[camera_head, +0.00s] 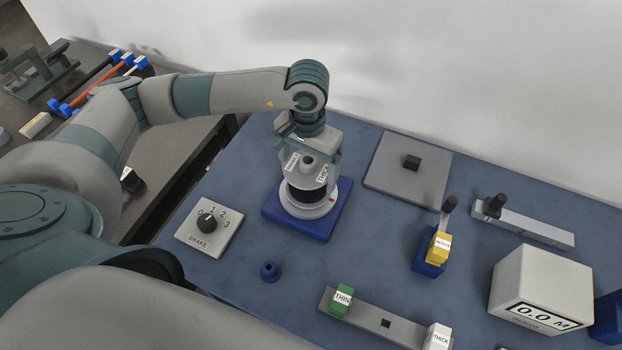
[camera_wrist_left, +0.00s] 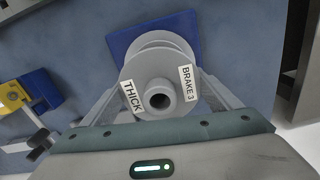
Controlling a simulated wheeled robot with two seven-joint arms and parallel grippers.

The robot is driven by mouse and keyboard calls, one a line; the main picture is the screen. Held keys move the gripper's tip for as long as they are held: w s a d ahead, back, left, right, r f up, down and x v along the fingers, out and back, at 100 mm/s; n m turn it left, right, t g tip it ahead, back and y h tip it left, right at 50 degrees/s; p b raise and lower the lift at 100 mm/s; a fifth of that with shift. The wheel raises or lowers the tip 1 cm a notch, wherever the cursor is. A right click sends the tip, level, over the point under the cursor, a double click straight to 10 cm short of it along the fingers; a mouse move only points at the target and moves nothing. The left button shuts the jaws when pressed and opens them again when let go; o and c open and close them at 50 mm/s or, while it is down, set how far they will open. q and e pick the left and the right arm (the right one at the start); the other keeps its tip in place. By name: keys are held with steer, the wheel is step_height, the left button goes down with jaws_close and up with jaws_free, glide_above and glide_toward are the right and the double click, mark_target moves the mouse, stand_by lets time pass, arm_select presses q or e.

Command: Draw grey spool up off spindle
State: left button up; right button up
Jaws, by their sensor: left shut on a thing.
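The grey spool (camera_head: 299,162) carries dark winding and labels; in the left wrist view the spool (camera_wrist_left: 143,67) shows the labels THICK and BRAKE 3 on its upper flange. It sits upright over the blue base (camera_head: 268,210), with its hub (camera_wrist_left: 160,97) in the middle. The spindle inside is hidden, and I cannot tell whether there is a gap under the spool. My left gripper (camera_head: 308,172) reaches down from above, shut on the spool with a finger at each side. My right gripper is not in view.
To the right are a grey plate (camera_head: 391,178), a yellow-and-blue clamp (camera_head: 438,248) and a meter box (camera_head: 541,287). A rail with THIN (camera_head: 342,299) and THICK (camera_head: 438,338) blocks lies in front.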

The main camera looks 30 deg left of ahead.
mark_target(308, 155)
arm_select(q)
steer(key=shift+r, duration=0.35)
steer(key=shift+r, duration=0.1)
stand_by(0.5)
steer(key=shift+r, duration=1.1)
steer(key=shift+r+p, duration=0.25)
steer(key=shift+p, duration=0.05)
steer(key=shift+r, duration=1)
steer(key=shift+r, duration=0.25)
steer(key=shift+r+p, duration=0.4)
steer(key=shift+r, duration=0.6)
steer(key=shift+r, duration=0.35)
steer(key=shift+r, duration=0.85)
